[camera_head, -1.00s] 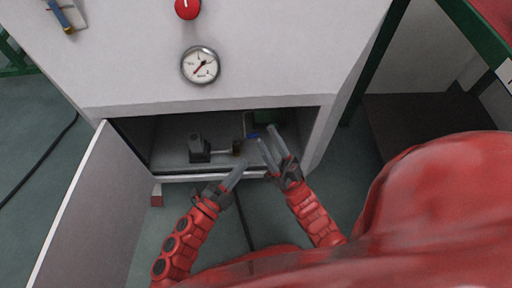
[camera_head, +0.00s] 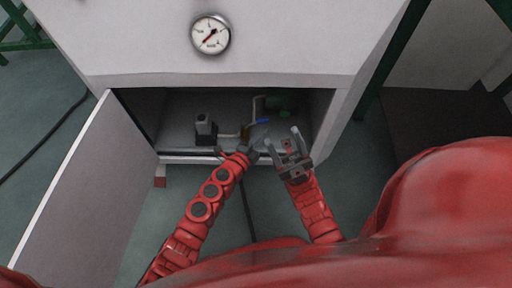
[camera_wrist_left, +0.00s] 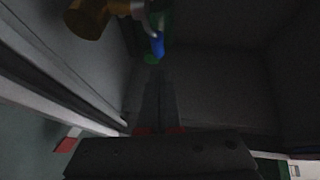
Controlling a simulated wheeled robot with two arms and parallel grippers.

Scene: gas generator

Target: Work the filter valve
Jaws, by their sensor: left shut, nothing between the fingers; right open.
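The valve's blue handle (camera_head: 262,121) sits on a pipe inside the open lower cabinet, beside a brass-coloured fitting (camera_head: 245,132). In the left wrist view the blue handle (camera_wrist_left: 157,45) stands just beyond the fingertips, with the brass fitting (camera_wrist_left: 88,18) at upper left. My left gripper (camera_head: 260,138) is shut and empty, reaching into the cabinet just below the handle; its dark fingers (camera_wrist_left: 157,78) lie together in the wrist view. I see a small gap to the handle but cannot judge depth. My right gripper (camera_head: 283,138) is open and empty at the cabinet's front, right of the left one.
The cabinet door (camera_head: 75,190) hangs open at left. A pressure gauge (camera_head: 210,35) is above.

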